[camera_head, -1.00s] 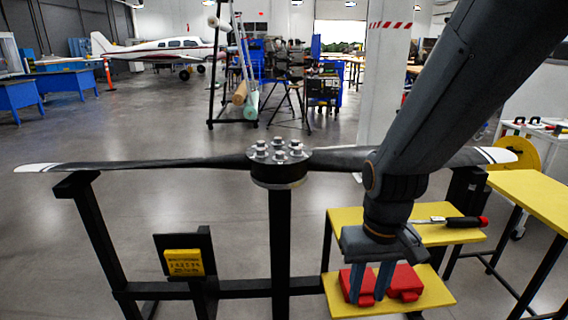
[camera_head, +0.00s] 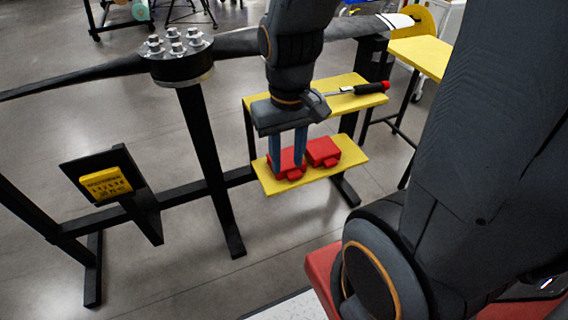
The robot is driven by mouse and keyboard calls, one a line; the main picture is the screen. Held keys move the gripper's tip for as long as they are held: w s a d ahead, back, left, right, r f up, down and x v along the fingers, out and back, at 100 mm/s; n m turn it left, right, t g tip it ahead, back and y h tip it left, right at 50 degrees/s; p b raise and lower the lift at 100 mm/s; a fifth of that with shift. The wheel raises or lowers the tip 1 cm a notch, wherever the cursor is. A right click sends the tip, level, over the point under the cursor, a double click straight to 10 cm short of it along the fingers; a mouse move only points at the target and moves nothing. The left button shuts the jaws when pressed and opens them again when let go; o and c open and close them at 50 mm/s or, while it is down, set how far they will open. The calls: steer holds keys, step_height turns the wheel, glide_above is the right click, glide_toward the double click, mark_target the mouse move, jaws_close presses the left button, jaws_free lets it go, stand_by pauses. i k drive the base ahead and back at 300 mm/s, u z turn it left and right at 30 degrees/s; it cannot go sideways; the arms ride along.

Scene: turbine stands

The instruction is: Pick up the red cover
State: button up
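Two red pieces stand side by side on a lower yellow shelf (camera_head: 330,174). The left red cover (camera_head: 289,170) is partly hidden by my gripper's blue fingers. The right red piece (camera_head: 323,151) is free and close beside it. My gripper (camera_head: 287,158) points down over the left red cover, its two fingers apart and reaching down to it. Whether the fingers press on it cannot be told. The cover appears to rest on the shelf.
A propeller hub with bolts (camera_head: 180,58) sits on a black stand to the left. A yellow block (camera_head: 105,186) rests on a black plate. Another yellow table (camera_head: 425,52) stands at right.

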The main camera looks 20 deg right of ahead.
mark_target(289, 169)
steer(key=u, duration=1.05)
steer(key=k, duration=0.95)
steer(key=z, duration=1.6)
